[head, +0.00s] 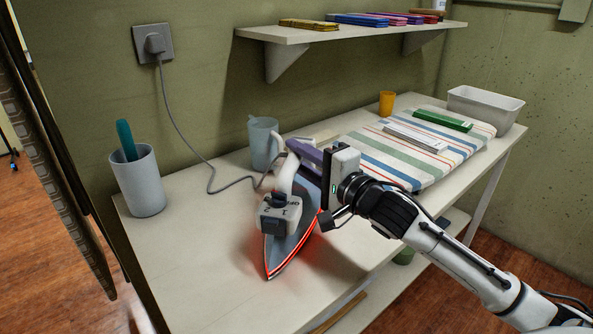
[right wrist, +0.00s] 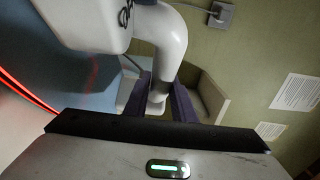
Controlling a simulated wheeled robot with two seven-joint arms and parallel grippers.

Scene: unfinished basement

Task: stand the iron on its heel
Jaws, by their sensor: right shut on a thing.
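The iron (head: 310,194) is over the front part of the table, its pointed tip toward the front edge. It has a white handle, a grey-blue body and a red-glowing soleplate edge, with a red glow on the tabletop around it. I cannot tell whether the whole sole touches the table. My right gripper (head: 296,158) is shut on the white handle near the rear. In the right wrist view, the gripper's purple fingers (right wrist: 164,104) sit on both sides of the handle (right wrist: 172,42). My left gripper is not in view.
The iron's cord runs to a wall socket (head: 154,43). A grey cup (head: 139,185) and a blue-grey mug (head: 263,143) stand nearby. A striped cloth (head: 385,158), an orange cup (head: 387,103) and a grey bin (head: 485,112) lie to the right. A shelf (head: 350,33) hangs above. The table's (head: 195,255) front left is clear.

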